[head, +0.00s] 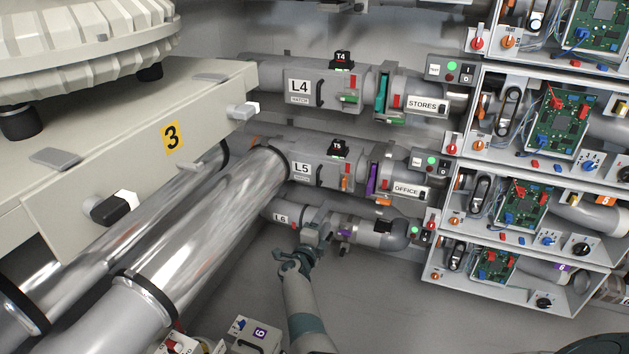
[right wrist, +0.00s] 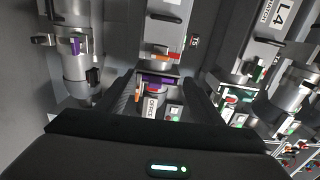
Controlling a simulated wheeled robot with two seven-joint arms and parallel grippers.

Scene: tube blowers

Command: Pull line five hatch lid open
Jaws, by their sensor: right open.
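The line five tube (head: 318,158) is grey, with a white L5 label and a black T5 unit on top. A dark curved handle (head: 322,175) sits on its side at the hatch, beside the label. I cannot tell whether the lid is fully shut. In the right wrist view the line five tube (right wrist: 166,45) runs down the middle, with a dark handle bar (right wrist: 162,17) near the top. My right gripper (head: 308,240) is below line five, in front of the L6 tube (head: 282,217). Its fingers (right wrist: 165,92) are apart and empty, not touching the handle. My left gripper is out of view.
Line four (head: 298,86) runs above line five. A purple gate (head: 372,179) and an OFFICE label (head: 405,190) lie right of the hatch. Large shiny pipes (head: 215,215) are at the left, circuit racks (head: 535,190) at the right. The floor (head: 390,310) below is clear.

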